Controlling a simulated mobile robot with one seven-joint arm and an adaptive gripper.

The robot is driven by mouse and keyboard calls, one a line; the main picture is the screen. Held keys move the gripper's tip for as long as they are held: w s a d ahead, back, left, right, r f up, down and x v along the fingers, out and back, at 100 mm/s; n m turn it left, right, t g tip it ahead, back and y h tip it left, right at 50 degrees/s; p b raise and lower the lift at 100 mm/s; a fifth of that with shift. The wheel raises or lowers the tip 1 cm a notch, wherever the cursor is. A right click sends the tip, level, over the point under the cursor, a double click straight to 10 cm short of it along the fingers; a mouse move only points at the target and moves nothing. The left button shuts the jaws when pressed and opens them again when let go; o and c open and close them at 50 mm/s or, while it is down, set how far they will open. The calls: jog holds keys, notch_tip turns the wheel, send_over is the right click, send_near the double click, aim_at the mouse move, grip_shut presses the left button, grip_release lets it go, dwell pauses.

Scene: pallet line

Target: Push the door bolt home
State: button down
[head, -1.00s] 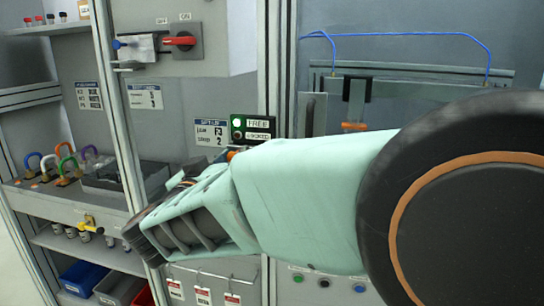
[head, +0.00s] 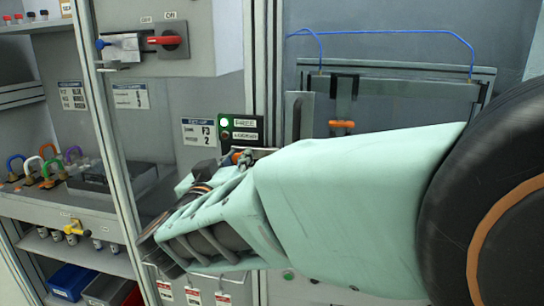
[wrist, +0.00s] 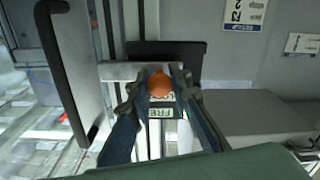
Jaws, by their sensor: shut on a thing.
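The door bolt's orange knob (wrist: 160,84) sits between the two fingertips of my gripper (wrist: 158,92) in the wrist view, and the fingers are shut on it. The pale bolt bar (wrist: 118,71) runs sideways behind the knob, in front of a dark plate (wrist: 188,50). In the head view my gripper (head: 243,158) is small and partly hidden behind my pale green arm, just below the lamp sign (head: 240,130). A dark door handle (wrist: 72,75) stands left of the bolt in the wrist view. How far the bolt has slid cannot be told.
A red rotary switch (head: 168,40) and a blue-tipped lever (head: 122,46) are on the cabinet at upper left. Coloured padlocks (head: 38,168) stand on the left shelf. Red-and-white tags (head: 193,294) hang below my arm. The door panel (head: 400,60) carries a blue cable.

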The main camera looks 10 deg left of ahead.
jog(key=shift+d, duration=0.2)
jog(key=c, duration=1.7)
grip_release()
jog(key=shift+d, duration=0.15)
jog(key=shift+c, duration=0.2)
